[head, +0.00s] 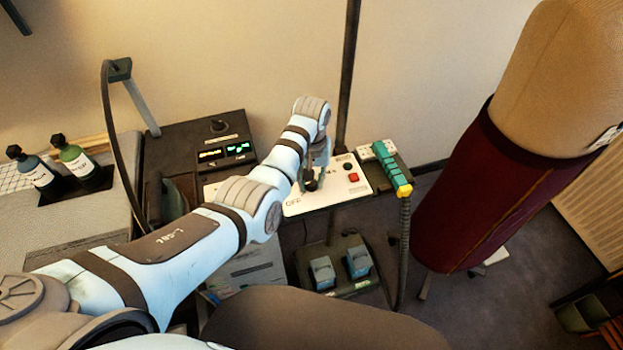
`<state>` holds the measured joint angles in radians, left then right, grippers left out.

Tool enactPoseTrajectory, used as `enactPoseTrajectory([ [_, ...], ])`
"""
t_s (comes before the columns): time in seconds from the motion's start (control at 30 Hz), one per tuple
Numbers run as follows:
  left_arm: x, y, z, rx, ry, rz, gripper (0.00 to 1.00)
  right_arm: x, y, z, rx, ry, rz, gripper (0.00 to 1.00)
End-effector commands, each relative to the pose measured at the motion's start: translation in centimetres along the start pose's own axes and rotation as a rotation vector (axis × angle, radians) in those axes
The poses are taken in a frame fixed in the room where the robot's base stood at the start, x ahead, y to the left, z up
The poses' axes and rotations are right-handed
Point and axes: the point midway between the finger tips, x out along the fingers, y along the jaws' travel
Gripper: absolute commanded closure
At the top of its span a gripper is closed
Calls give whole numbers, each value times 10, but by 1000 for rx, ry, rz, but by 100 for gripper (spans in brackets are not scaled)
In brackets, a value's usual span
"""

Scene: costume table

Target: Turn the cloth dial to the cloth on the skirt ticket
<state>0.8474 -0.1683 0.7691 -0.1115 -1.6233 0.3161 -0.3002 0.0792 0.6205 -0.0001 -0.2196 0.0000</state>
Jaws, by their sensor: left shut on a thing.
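My left gripper (311,184) reaches down onto a white control panel (350,186) and is shut on a dark dial (310,185) there. My own arm and fingers hide much of the dial, and its pointer cannot be read. The word OFF shows on the panel to the left of it. A dark red skirt (487,200) is on a tan dress form at the right. A small white ticket (603,139) hangs at its waist near the right edge; its writing is too small to read. My right gripper is not in view.
The panel has a red button (353,177) and a dark green one. A teal-handled tool (390,167) with a hose stands right of it. A black box (200,139) with lit displays and a knob is behind left. Two bottles (80,163) stand far left. Two blue-grey pedals (358,262) are below.

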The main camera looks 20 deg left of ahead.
Motion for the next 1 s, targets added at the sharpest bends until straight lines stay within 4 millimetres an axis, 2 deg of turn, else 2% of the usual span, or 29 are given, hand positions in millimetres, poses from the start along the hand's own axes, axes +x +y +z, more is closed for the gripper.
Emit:
enactPoseTrajectory([
  [0.5, 1, 0, 0, 418, -1, 0, 100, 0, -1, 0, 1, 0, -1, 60],
  [1.0, 1, 0, 1, 549, -1, 1, 100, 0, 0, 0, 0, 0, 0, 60],
])
